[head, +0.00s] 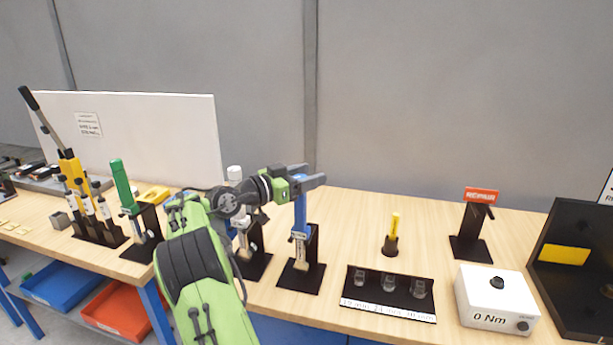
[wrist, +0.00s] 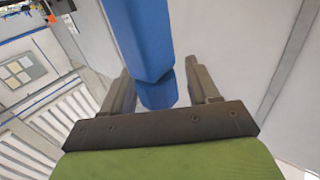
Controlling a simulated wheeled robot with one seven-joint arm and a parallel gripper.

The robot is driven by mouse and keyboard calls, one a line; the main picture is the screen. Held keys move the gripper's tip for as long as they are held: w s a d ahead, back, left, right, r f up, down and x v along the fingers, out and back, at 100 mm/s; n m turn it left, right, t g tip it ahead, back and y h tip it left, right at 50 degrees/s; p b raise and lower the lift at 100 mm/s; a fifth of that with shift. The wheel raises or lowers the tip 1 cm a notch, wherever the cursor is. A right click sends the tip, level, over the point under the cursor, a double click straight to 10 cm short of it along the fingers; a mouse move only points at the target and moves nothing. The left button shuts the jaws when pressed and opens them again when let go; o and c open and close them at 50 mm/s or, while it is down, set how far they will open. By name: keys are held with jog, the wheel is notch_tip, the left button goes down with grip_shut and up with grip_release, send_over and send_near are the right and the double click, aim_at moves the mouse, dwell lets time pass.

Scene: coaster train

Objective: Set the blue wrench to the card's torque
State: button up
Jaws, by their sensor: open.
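The blue wrench (head: 300,218) stands upright in a black holder (head: 301,277) near the middle of the bench. My gripper (head: 312,182) is open at the top of its blue handle. In the wrist view, the blue handle (wrist: 143,40) runs between the two spread fingers of my gripper (wrist: 160,75), with a gap seen at the right finger. Whether either finger touches it I cannot tell. The wrench's scale is too small to read. A printed paper (head: 88,123) is on the white board at the left; its text is unreadable, and I cannot tell if it is the card.
A green-handled wrench (head: 122,185) and yellow wrenches (head: 70,165) stand to the left.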

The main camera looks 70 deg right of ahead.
jog(key=p+v, duration=0.1)
jog(key=v, duration=1.4)
jog(key=shift+w+a, duration=0.25)
jog(key=shift+a, duration=0.05)
